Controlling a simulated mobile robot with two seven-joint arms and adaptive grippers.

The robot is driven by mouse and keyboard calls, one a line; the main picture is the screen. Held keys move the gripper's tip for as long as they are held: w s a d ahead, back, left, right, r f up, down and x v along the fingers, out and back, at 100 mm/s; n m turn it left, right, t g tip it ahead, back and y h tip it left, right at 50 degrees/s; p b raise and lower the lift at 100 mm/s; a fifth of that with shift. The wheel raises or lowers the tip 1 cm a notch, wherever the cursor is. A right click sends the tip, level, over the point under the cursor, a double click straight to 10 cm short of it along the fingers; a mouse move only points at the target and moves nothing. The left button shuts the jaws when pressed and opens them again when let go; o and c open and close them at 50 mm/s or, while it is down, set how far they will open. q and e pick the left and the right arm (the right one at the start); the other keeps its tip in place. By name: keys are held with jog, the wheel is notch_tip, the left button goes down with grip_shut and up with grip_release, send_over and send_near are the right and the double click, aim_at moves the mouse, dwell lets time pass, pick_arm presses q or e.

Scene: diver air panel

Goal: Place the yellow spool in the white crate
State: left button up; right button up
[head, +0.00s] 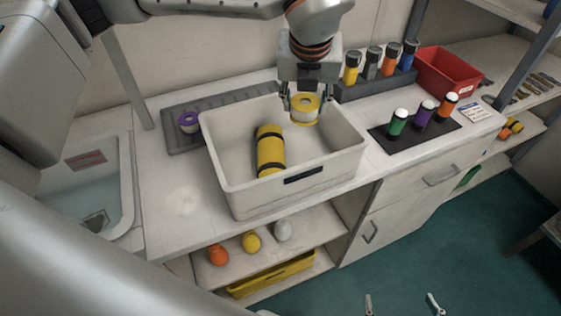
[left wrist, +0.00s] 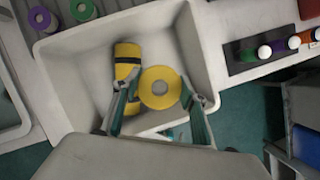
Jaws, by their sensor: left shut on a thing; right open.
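The yellow spool (head: 305,109) has a pale core and sits between the fingers of my left gripper (head: 305,103), which is shut on it. Gripper and spool are over the far right part of the white crate (head: 250,200) on the counter. In the left wrist view, the spool (left wrist: 160,101) is a yellow ring between the fingertips, with the crate (left wrist: 190,45) beneath. A yellow cylinder with black bands (head: 270,152) lies in the crate, left of the spool. My right gripper (head: 402,304) shows only its two separated fingertips at the bottom edge; it is open and empty.
A purple spool (head: 189,122) sits on a grey tray left of the crate. Bottles stand on a dark mat (head: 416,136) and in a rack (head: 375,87) to the right. A red bin (head: 447,74) is behind. A sink (head: 90,190) is at left.

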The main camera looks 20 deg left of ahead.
pick_arm(q)
jog(key=w+d+r+m+h, duration=0.1)
jog(key=d+r+m+h, duration=0.25)
jog(key=m, duration=0.35)
jog(key=m+p, duration=0.1)
jog(key=m, duration=0.1)
send_near(323, 154)
jog(key=shift+d+r+g, duration=0.1)
jog(key=shift+d+g, duration=0.2)
jog(key=shift+d, duration=0.85)
jog(key=shift+f, duration=2.55)
jog(key=o, duration=0.7)
jog(key=shift+f, duration=0.15)
jog(key=shift+o, duration=0.7)
